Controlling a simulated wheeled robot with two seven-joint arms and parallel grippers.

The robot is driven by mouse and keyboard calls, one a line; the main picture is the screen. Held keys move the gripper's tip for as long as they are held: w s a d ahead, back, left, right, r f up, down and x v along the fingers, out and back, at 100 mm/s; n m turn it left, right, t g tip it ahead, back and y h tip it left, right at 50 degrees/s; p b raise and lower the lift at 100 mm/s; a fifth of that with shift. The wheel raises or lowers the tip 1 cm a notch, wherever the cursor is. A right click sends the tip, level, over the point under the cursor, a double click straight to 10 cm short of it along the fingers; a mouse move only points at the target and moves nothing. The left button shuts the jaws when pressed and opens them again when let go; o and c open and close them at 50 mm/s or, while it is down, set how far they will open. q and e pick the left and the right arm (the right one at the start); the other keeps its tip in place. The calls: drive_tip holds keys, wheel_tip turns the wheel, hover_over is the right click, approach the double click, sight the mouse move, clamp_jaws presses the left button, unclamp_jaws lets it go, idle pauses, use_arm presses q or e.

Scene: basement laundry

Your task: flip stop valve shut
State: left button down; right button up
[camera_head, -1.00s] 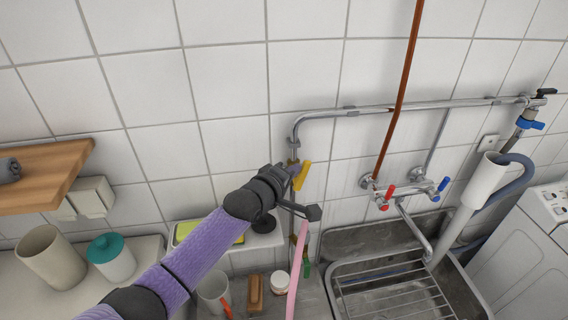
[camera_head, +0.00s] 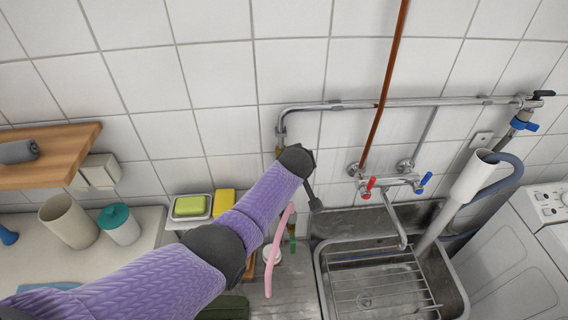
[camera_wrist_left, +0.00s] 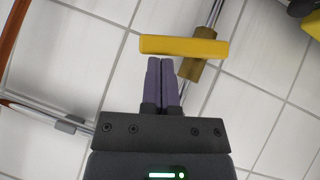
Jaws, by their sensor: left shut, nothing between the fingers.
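The stop valve shows in the left wrist view as a yellow lever (camera_wrist_left: 184,46) on a brass body (camera_wrist_left: 197,68). The body sits on a chrome pipe, and the lever lies roughly crosswise to it, reaching left from the body. My left gripper (camera_wrist_left: 161,62) is shut and empty, its fingertips just below the lever in that picture. I cannot tell whether they touch it. My right gripper is not in view.
A copper pipe (camera_head: 382,95) and a mixer tap with red (camera_head: 369,187) and blue (camera_head: 425,180) handles are right of the valve, above a metal sink (camera_head: 462,292). A pink hose (camera_head: 276,248) hangs beside my arm. A wooden shelf (camera_head: 60,158) is at left.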

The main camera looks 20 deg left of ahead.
use_arm(q)
drive_tip(key=shift+r+p, duration=0.65)
drive_tip(key=shift+p, duration=0.1)
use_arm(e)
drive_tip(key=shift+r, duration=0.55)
use_arm(q)
drive_tip(key=w+a+r+p+v, duration=0.1)
drive_tip(key=w+r+p+v, duration=0.1)
drive_tip(key=p+v, duration=0.6)
drive_tip(key=shift+v, duration=2.45)
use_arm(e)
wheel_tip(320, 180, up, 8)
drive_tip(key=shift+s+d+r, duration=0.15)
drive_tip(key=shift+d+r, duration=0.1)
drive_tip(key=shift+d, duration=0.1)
